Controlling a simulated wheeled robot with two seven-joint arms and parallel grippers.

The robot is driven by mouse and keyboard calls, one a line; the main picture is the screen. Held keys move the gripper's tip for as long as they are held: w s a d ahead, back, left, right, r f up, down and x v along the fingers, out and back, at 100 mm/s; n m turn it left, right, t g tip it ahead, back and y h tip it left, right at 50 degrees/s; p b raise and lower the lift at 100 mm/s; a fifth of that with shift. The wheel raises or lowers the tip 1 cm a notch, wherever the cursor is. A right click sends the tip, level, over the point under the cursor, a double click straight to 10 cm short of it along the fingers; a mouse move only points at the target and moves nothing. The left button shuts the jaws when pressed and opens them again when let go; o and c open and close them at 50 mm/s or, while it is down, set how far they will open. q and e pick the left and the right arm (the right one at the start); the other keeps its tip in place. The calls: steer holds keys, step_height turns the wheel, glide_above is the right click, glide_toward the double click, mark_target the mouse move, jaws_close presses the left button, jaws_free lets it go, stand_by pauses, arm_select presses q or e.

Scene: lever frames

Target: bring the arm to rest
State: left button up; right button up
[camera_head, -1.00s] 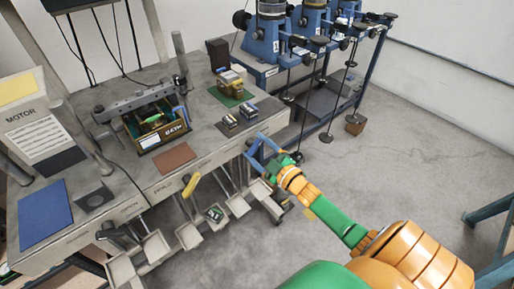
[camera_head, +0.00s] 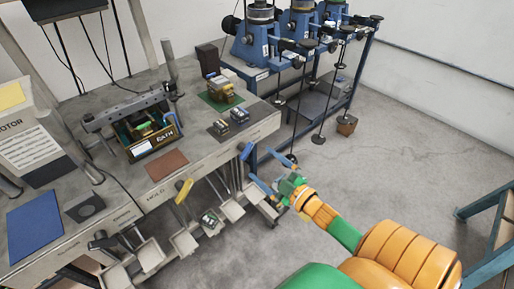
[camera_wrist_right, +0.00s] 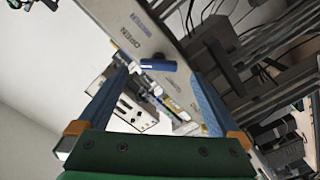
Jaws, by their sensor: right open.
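My right gripper (camera_head: 259,164) is open in front of the bench's right front corner in the head view. Its two blue fingers are spread with nothing held between them. A lever with a blue handle (camera_head: 246,151) stands at the bench front, just past the fingertips and apart from them as far as I can tell. The right wrist view shows the blue handle (camera_wrist_right: 158,65) beyond the gap between the fingers. A lever with a yellow handle (camera_head: 184,190) is farther left. My left gripper is out of view.
Several grey trays (camera_head: 184,243) stick out low below the bench front. On the bench (camera_head: 205,152) are a wooden box (camera_head: 150,139), a green mat (camera_head: 212,105) and small blocks (camera_head: 238,116). Blue machines (camera_head: 300,25) stand behind. Open floor (camera_head: 400,150) lies right.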

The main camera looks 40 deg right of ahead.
stand_by(0.4)
steer(key=s+a+f+m+g+h, duration=0.1)
steer(key=s+f+m+g, duration=0.4)
steer(key=f, duration=0.7)
steer(key=s+a+f+g+h, duration=0.1)
steer(key=s+f+g, duration=0.2)
steer(key=s+f, duration=0.55)
steer(key=s+a+f+m+g, duration=0.1)
steer(key=s+a+f+g, duration=0.3)
steer(key=s+f, duration=0.3)
steer(key=s+a+f+m+g, duration=0.1)
steer(key=s+a+f+g, duration=0.4)
steer(key=s, duration=0.6)
step_height(320, 180, down, 2)
steer(key=shift+s+a+f+y, duration=0.15)
steer(key=shift+s+a+y, duration=0.15)
steer(key=shift+y, duration=0.1)
